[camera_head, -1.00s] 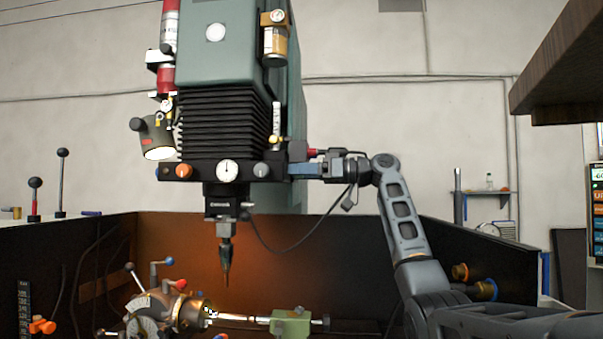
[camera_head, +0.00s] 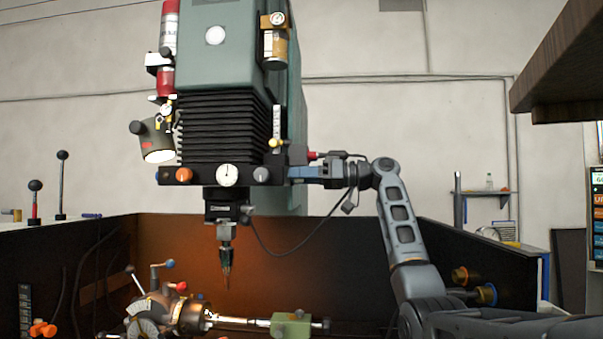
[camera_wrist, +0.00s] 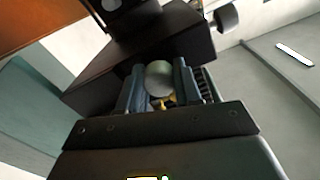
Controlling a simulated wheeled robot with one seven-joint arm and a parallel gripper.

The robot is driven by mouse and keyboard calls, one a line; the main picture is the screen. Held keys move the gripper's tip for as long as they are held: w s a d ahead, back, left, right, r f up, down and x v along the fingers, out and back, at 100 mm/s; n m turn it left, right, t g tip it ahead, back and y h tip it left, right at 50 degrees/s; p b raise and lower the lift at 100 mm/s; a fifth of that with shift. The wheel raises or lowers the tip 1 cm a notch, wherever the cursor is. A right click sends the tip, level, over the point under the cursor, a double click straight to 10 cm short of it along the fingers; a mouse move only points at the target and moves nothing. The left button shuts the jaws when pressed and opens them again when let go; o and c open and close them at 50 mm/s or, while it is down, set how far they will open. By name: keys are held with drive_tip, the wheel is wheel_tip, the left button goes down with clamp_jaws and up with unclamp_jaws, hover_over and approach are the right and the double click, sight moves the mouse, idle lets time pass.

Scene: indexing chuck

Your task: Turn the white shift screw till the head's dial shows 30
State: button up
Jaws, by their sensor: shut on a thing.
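The machine head is a black block under a pleated bellows. The head's dial (camera_head: 227,173) is a round white face on its front; its reading is too small to make out. My gripper (camera_head: 296,173) reaches in from the right, at the block's right end. In the wrist view my gripper (camera_wrist: 160,88) has its two blue-grey fingers closed on the sides of a pale round knob, the white shift screw (camera_wrist: 158,77). The screw is hidden in the head view.
An orange knob (camera_head: 183,174) and a grey knob (camera_head: 261,175) flank the dial. A cable hangs below the head. The tool (camera_head: 226,265) points down above the indexing chuck (camera_head: 165,312). A dark wooden shelf (camera_head: 560,65) overhangs at upper right.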

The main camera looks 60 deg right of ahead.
drive_tip(key=m+p, duration=0.5)
drive_tip(key=shift+r, duration=0.25)
drive_tip(key=m+p, duration=0.3)
drive_tip(key=m, duration=0.1)
drive_tip(key=shift+d+f+m+p, duration=0.1)
drive_tip(key=shift+m+p, duration=0.25)
drive_tip(key=shift+m, duration=0.05)
drive_tip(key=m, duration=0.4)
drive_tip(key=shift+f+p, duration=0.2)
drive_tip(key=shift+p, duration=0.2)
drive_tip(key=m, duration=0.5)
drive_tip(key=shift+f+m+g, duration=0.1)
drive_tip(key=shift+m+g, duration=0.2)
drive_tip(key=o, duration=1)
drive_tip(key=shift+o, duration=0.2)
drive_tip(key=b+v, duration=0.2)
drive_tip(key=v, duration=0.5)
drive_tip(key=shift+s+d, duration=0.25)
drive_tip(key=shift+s, duration=0.05)
